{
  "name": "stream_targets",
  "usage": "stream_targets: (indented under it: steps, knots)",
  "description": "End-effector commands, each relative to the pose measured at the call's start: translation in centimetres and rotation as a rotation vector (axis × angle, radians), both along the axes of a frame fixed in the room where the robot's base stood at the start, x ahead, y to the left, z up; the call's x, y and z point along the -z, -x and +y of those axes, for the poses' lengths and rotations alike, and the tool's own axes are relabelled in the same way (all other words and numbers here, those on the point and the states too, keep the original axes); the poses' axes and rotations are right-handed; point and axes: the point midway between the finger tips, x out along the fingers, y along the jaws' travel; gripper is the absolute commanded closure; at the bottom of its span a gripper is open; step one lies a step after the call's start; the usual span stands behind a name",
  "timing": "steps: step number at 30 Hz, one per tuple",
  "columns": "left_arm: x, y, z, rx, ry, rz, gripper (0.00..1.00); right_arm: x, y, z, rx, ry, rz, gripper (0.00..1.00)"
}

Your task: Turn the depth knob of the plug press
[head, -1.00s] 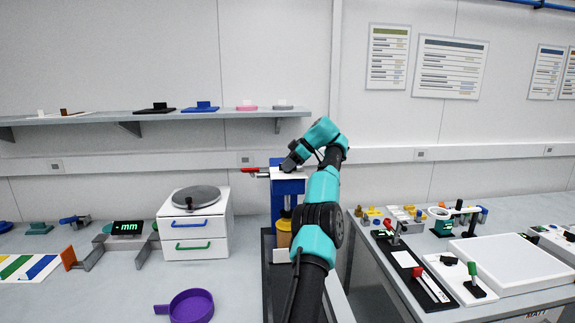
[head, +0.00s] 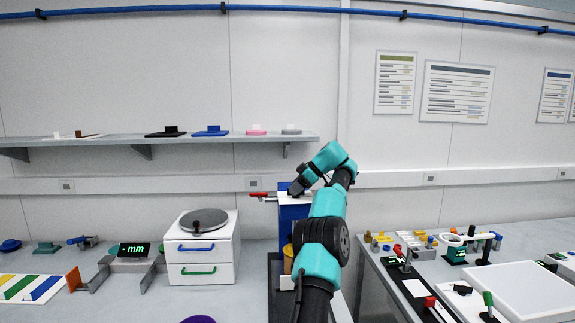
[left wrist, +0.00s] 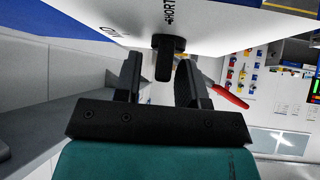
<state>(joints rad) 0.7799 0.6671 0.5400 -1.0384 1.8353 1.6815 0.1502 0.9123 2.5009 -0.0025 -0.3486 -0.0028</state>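The plug press (head: 291,222) is a blue upright with a white top plate and a red-handled lever (head: 259,194) pointing left. Its depth knob (left wrist: 165,58) is black with a narrow grip and sits under the white lettered face in the left wrist view. My left gripper (head: 296,188) is at the top of the press. In the left wrist view my left gripper (left wrist: 160,78) is open, with one finger on each side of the knob and gaps visible beside it. The knob is hidden by my gripper in the head view. My right gripper is not in view.
A white drawer unit (head: 201,250) stands left of the press. A wall shelf (head: 100,143) runs behind and above. A second bench with a white tray (head: 525,290) and small parts is at right, across a gap. A purple pan (head: 198,319) is at the bottom edge.

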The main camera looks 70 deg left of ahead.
Motion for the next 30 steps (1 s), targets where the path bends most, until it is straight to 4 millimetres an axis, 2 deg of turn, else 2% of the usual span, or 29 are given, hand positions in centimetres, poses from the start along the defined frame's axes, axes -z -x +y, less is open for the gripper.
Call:
stream_targets:
  steps: [14,30]
  knots:
    - [0.12,0.17,-0.28,0.138,0.003,-0.004,0.63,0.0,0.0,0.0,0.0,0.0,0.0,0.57]
    - [0.18,0.22,-0.33,0.481,0.005,-0.004,0.63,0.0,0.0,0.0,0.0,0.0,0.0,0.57]
